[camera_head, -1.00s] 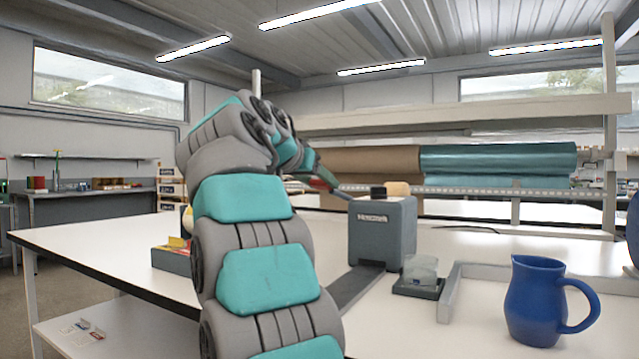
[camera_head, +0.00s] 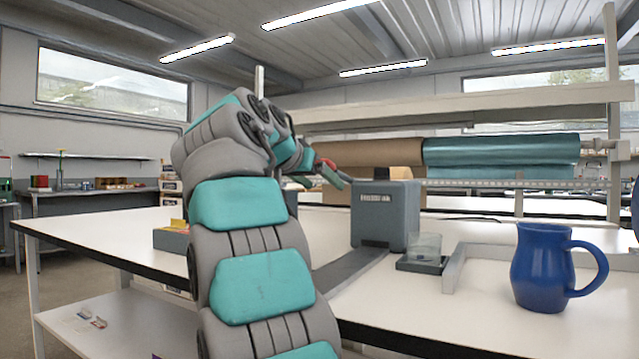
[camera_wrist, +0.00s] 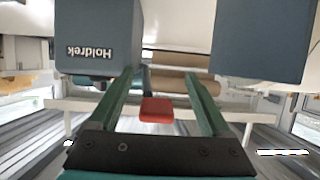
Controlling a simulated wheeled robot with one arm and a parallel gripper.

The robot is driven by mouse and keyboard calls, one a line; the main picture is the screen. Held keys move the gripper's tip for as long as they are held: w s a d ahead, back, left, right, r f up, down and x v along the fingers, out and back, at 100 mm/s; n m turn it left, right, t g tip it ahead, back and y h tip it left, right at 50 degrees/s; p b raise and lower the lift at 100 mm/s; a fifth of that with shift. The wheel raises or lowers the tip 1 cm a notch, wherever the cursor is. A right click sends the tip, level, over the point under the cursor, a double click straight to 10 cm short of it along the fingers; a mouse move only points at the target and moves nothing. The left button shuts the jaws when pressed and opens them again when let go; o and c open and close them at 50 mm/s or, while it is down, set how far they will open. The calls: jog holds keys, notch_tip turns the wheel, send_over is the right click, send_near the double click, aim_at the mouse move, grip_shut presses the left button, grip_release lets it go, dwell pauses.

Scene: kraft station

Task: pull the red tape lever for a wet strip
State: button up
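The tape dispenser is a grey-blue box (camera_head: 385,215) on the white table, right of my arm in the head view. In the wrist view its labelled housing (camera_wrist: 97,40) fills the upper left, with the lettering upside down. The red lever end (camera_wrist: 157,109) shows between my fingers in the wrist view, with gaps on both sides. It also shows as a small red piece (camera_head: 328,163) in the head view. My gripper (camera_wrist: 159,73) is open, its green fingers apart around the lever. In the head view my gripper (camera_head: 328,175) is left of the box's top. The lever's root is hidden.
A blue jug (camera_head: 540,268) stands at the right. A small clear container on a dark base (camera_head: 422,264) sits beside the dispenser. A second dark block (camera_wrist: 262,40) fills the upper right of the wrist view. Paper rolls (camera_head: 500,151) hang behind.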

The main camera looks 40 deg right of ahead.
jog(key=shift+a, duration=0.1)
jog(key=v, duration=0.7)
jog(key=shift+s+a, duration=0.2)
jog(key=shift+a, duration=0.05)
jog(key=shift+r, duration=0.1)
dwell(0.3)
